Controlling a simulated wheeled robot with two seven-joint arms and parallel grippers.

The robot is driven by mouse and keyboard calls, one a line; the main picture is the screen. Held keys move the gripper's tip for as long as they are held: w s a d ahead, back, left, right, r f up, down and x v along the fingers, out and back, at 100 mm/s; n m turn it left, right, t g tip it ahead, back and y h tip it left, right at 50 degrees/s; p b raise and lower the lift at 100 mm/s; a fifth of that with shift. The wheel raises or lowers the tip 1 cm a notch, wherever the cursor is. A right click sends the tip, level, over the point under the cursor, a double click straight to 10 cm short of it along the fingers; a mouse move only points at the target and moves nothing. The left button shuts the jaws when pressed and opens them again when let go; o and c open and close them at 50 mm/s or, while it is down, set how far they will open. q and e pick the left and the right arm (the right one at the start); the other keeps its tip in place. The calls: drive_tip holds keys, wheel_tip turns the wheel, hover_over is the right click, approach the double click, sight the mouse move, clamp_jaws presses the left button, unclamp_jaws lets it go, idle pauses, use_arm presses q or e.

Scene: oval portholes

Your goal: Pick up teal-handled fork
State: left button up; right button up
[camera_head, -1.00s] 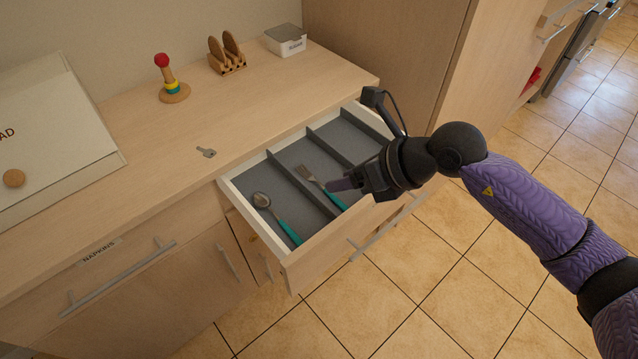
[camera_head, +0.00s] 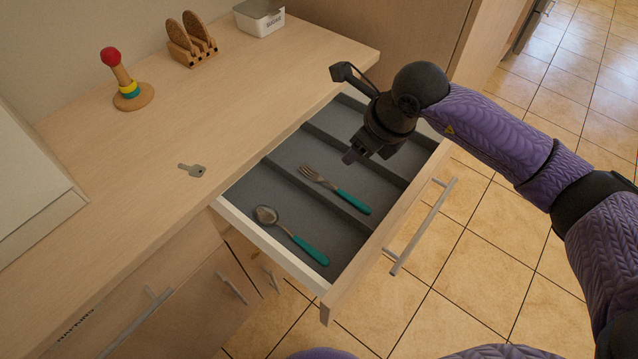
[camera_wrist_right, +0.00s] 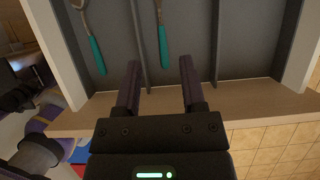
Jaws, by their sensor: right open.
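The teal-handled fork (camera_head: 337,190) lies in the middle compartment of the open drawer, its tines toward the counter and its handle toward the drawer front. It also shows in the right wrist view (camera_wrist_right: 162,40), ahead of and between the fingers. My right gripper (camera_head: 355,156) is open and empty above the drawer, a little behind and to the right of the fork. In the wrist view, its two fingers (camera_wrist_right: 159,82) stand apart with nothing between them. The head of the fork is cut off at the top there.
A teal-handled spoon (camera_head: 291,235) lies in the left compartment of the drawer (camera_head: 352,289). Low dividers (camera_head: 318,189) separate the compartments. On the counter are a key (camera_head: 192,170), a ring stacker (camera_head: 131,92), a rack with round slices (camera_head: 193,42) and a white box (camera_head: 259,18).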

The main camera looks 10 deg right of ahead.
drive_tip(key=b, duration=0.3)
approach(334, 186)
drive_tip(key=b+x, duration=0.6)
drive_tip(key=x, duration=0.2)
drive_tip(key=shift+f, duration=0.3)
drive_tip(key=shift+w+f, duration=0.1)
drive_tip(key=shift+w, duration=0.05)
drive_tip(key=shift+c, duration=0.2)
use_arm(q)
wheel_tip(334, 186, down, 9)
drive_tip(key=s+g, duration=0.1)
drive_tip(key=s, duration=0.2)
drive_tip(key=shift+a, duration=0.15)
use_arm(e)
clamp_jaws()
use_arm(q)
drive_tip(key=shift+f, duration=0.1)
